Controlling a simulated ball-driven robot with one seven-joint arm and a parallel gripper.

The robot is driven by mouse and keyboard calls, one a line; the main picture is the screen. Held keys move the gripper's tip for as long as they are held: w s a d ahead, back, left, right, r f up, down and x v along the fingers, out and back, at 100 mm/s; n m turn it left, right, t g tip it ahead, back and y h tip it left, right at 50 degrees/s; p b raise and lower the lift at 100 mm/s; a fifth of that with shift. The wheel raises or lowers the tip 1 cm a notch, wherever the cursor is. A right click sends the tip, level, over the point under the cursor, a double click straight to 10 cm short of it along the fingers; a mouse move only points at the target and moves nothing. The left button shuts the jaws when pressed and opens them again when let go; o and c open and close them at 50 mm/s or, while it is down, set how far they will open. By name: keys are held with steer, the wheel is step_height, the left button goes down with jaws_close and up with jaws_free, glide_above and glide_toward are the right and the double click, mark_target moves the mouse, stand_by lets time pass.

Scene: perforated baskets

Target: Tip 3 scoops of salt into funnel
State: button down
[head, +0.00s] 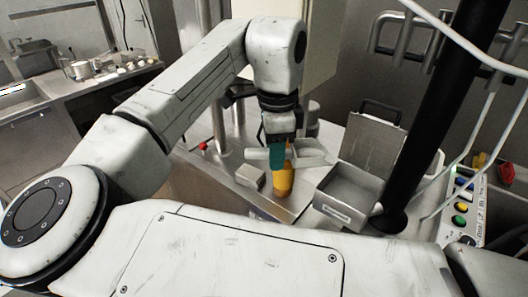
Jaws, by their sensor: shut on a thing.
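My gripper (279,136) points down over a steel worktop and is shut on the teal handle (277,159) of what looks like a metal scoop. The scoop's grey metal part (308,153) extends to the right of the handle. I cannot tell whether salt is in it. A steel box (343,196) with a raised lid (368,146) and a label on its front stands to the right of my gripper. I cannot clearly make out a funnel.
An orange-yellow upright object (284,181) stands just below my gripper. A small grey block (250,177) lies left of it, and a red knob (203,146) is farther left. A dark post (428,120) rises on the right, beside a button panel (461,210).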

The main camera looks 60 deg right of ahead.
mark_target(312, 153)
steer(key=shift+s+d+f+b, duration=0.2)
steer(key=shift+s+d+b, duration=0.1)
steer(key=shift+s+d, duration=0.5)
steer(key=shift+s+d+f+b, duration=0.25)
steer(key=shift+s+d, duration=0.45)
steer(key=shift+s, duration=0.25)
steer(key=shift+s+d+f+b, duration=0.2)
steer(key=shift+s+d+b, duration=0.1)
steer(key=shift+s+d, duration=0.5)
steer(key=shift+s+d+r+p, duration=0.15)
steer(key=shift+s+r+p, duration=0.15)
steer(key=shift+p, duration=0.05)
steer(key=shift+s+d+r+t+y+p, duration=0.1)
steer(key=shift+s+r+t+y+p, duration=0.05)
steer(key=shift+r+t+y+p, duration=0.35)
steer(key=shift+s+d+r+t+y+p, duration=0.1)
steer(key=shift+r+t+y+p, duration=0.15)
steer(key=shift+p, duration=0.35)
steer(key=shift+s+d+r+t+y+p, duration=0.1)
steer(key=shift+r+t+y+p, duration=0.15)
steer(key=shift+t+y+p, duration=0.25)
steer(key=shift+s+d+r+t+p, duration=0.3)
steer(key=shift+r+t+p, duration=0.15)
steer(key=shift+r+p, duration=0.15)
steer(key=shift+s+d+r+t+y, duration=0.25)
steer(key=shift+r+t+y, duration=0.15)
steer(key=shift+y, duration=0.15)
